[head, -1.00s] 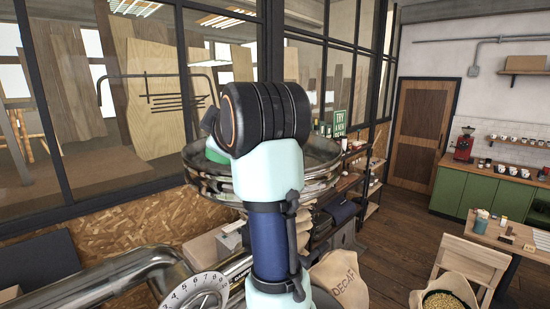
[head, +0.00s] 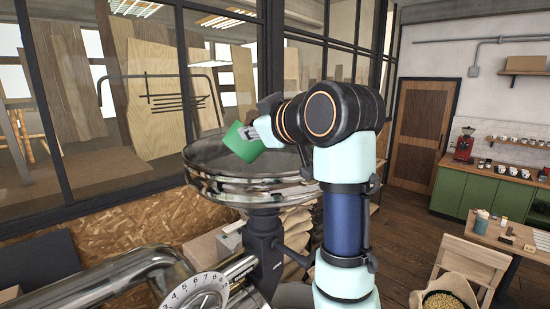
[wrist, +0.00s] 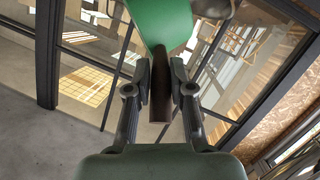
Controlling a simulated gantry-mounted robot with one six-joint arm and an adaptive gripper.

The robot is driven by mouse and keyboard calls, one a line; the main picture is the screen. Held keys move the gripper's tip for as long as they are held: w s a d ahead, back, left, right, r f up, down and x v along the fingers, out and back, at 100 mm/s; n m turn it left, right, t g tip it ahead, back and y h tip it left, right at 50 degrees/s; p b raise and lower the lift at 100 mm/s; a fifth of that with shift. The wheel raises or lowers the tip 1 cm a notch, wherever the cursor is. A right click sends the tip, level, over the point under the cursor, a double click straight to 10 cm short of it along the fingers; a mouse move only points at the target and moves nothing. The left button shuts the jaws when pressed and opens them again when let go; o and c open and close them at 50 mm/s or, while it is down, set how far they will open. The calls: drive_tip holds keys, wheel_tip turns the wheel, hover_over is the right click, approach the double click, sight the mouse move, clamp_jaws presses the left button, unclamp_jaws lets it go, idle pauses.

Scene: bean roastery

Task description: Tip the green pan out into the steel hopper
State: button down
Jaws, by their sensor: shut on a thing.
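The green pan (head: 243,143) is above the steel hopper (head: 245,188) in the head view, steeply tilted and apart from the rim. My gripper (head: 262,132) is to the right of the pan and over the hopper's opening. In the wrist view my gripper (wrist: 160,78) is shut on the pan's brown handle (wrist: 160,104), and the green pan (wrist: 163,18) reaches past the fingertips to the top edge. I cannot see the pan's contents. The hopper's near rim and grey inside show; my arm hides its right edge.
A shiny steel pipe (head: 105,283) and a numbered dial (head: 197,296) stand in front of the hopper at lower left. A framed glass partition (head: 160,80) rises behind it. A wooden chair (head: 470,262) and a sack of beans (head: 443,303) are at lower right.

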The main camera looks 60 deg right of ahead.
drive_tip(key=shift+s+d+r+m+t, duration=0.4)
drive_tip(key=shift+s+d+r+m, duration=0.15)
drive_tip(key=shift+m, duration=0.45)
drive_tip(key=shift+d, duration=0.1)
drive_tip(key=shift+s+d+r+m+t+y, duration=0.15)
drive_tip(key=shift+s+d+r+m+t, duration=0.15)
drive_tip(key=shift+m, duration=0.3)
drive_tip(key=shift+s+d+r+m+t+y, duration=0.2)
drive_tip(key=shift+s+d+m, duration=0.15)
drive_tip(key=shift+m, duration=0.25)
drive_tip(key=shift+s+d+m+t, duration=0.3)
drive_tip(key=shift+s+d+m, duration=0.5)
drive_tip(key=shift+d, duration=0.2)
idle(0.4)
drive_tip(key=shift+s+d+m+t, duration=0.2)
drive_tip(key=shift+s+d+m, duration=0.2)
drive_tip(key=shift+m, duration=0.3)
drive_tip(key=shift+s+d+m+t, duration=0.25)
drive_tip(key=shift+d+m, duration=0.2)
drive_tip(key=shift+m, duration=0.25)
idle(0.8)
drive_tip(key=shift+s+d+f+m+t, duration=0.2)
drive_tip(key=shift+s+d+m+t, duration=0.25)
drive_tip(key=shift+m, duration=0.65)
idle(1.0)
